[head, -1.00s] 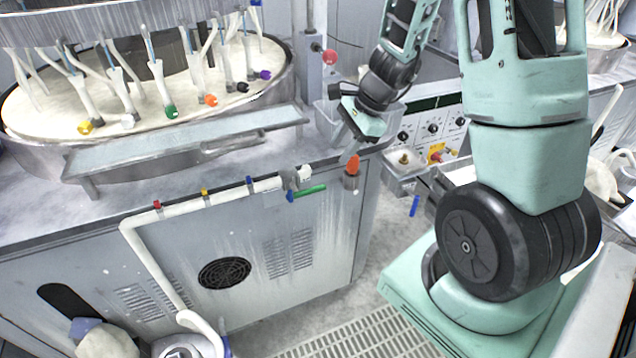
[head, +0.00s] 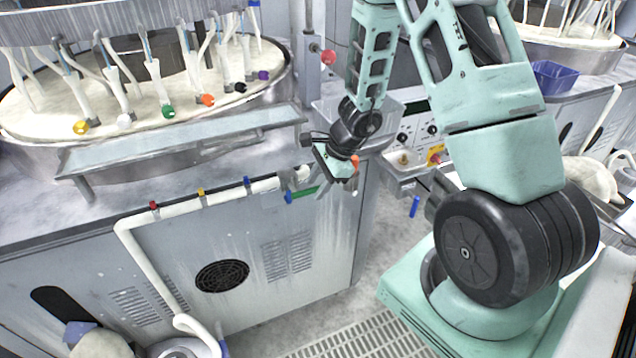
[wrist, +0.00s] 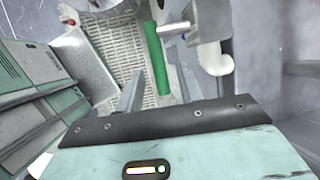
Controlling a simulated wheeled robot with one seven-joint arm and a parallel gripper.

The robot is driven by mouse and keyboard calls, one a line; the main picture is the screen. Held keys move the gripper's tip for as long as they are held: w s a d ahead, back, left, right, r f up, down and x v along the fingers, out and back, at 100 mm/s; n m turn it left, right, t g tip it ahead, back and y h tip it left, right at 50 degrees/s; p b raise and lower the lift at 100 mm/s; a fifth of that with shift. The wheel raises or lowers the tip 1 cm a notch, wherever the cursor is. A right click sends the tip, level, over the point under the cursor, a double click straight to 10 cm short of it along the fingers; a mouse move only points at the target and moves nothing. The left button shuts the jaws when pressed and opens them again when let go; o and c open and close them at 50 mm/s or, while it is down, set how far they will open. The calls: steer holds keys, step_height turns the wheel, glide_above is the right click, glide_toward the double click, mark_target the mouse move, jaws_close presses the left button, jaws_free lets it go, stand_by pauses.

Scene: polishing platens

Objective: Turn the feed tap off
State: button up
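The feed tap's green handle (head: 302,194) sticks out to the right from the grey tap body (head: 292,180) at the end of a white pipe (head: 215,198) on the bench front. In the wrist view the green handle (wrist: 157,60) runs lengthwise, with the white pipe end (wrist: 212,56) to its right. My gripper (head: 324,186) is just right of and above the handle in the head view, pointing down. Its fingers look apart, with the handle's near end appearing between them in the wrist view. Contact with the handle cannot be told.
A control panel (head: 420,130) and a small tray (head: 405,163) are to the right. The round platen (head: 150,120) with hoses is on the bench at left. The floor grating (head: 365,338) is clear.

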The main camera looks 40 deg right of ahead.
jaws_close()
steer(key=shift+f, duration=0.1)
steer(key=b, duration=0.1)
steer(key=f+y+b, duration=0.1)
steer(key=b, duration=0.1)
steer(key=shift+d+t, duration=0.25)
steer(key=shift+t, duration=0.05)
steer(key=f+y+b, duration=0.1)
steer(key=b, duration=0.1)
steer(key=y+b, duration=0.1)
steer(key=shift+s+d+f+t+b, duration=0.1)
steer(key=shift+d+f+t+b, duration=0.05)
steer(key=shift+f+t+b, duration=0.25)
steer(key=w+a+f+m+t+y+b, duration=0.1)
steer(key=f+t+y+b, duration=0.4)
steer(key=y+b, duration=0.5)
steer(key=shift+a+m+t+y, duration=0.3)
steer(key=shift+a+m+y, duration=0.5)
steer(key=shift+a+y, duration=0.65)
steer(key=shift+d+y, duration=0.1)
steer(key=shift+y, duration=0.15)
